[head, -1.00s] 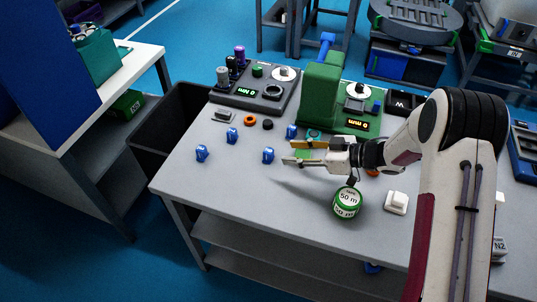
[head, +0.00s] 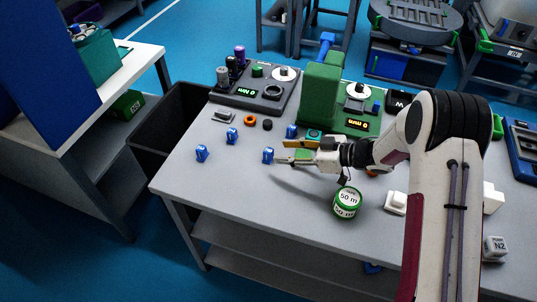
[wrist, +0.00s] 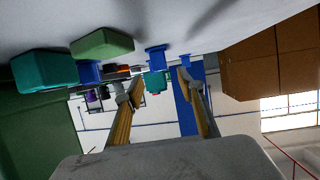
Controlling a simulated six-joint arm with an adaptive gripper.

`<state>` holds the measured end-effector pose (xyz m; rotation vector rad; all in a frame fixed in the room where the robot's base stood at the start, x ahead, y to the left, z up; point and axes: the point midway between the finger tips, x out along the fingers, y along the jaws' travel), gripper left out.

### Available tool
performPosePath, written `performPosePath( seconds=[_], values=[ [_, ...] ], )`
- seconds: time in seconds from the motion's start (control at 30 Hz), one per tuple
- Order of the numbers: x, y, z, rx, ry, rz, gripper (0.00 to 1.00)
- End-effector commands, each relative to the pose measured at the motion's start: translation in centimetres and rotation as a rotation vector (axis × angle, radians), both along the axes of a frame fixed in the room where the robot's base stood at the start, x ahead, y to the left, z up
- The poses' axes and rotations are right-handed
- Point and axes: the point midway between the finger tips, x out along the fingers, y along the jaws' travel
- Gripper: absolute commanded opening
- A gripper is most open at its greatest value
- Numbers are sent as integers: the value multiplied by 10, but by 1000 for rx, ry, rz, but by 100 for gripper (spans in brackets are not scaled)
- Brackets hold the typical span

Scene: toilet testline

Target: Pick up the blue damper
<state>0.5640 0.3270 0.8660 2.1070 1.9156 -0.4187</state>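Several blue dampers stand on the grey table. One blue damper (head: 268,155) is just left of my gripper's fingertips in the head view. In the wrist view a blue damper (wrist: 156,57) shows ahead, in the gap between the fingers. Other blue dampers stand to the left (head: 201,153), (head: 232,134) and behind (head: 291,131). My gripper (head: 281,151) is low over the table, pointing left, its two fingers apart and nothing between them. The wrist view also shows the open fingers (wrist: 160,83). I cannot tell whether the fingertips touch the nearest damper.
A green-and-white 50 m roll (head: 347,202) is in front of my gripper. A green block fixture (head: 321,85) stands behind it. Orange (head: 250,120) and black (head: 267,124) rings lie behind left. The table's front left (head: 215,190) is clear.

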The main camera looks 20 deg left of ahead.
Motion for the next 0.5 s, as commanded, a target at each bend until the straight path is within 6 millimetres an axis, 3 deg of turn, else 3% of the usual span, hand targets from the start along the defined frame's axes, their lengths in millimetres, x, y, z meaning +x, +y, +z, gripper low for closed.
performPosePath(
  seconds=[0.5],
  values=[
    [3,41,-17,0,1,2,39]
  ],
)
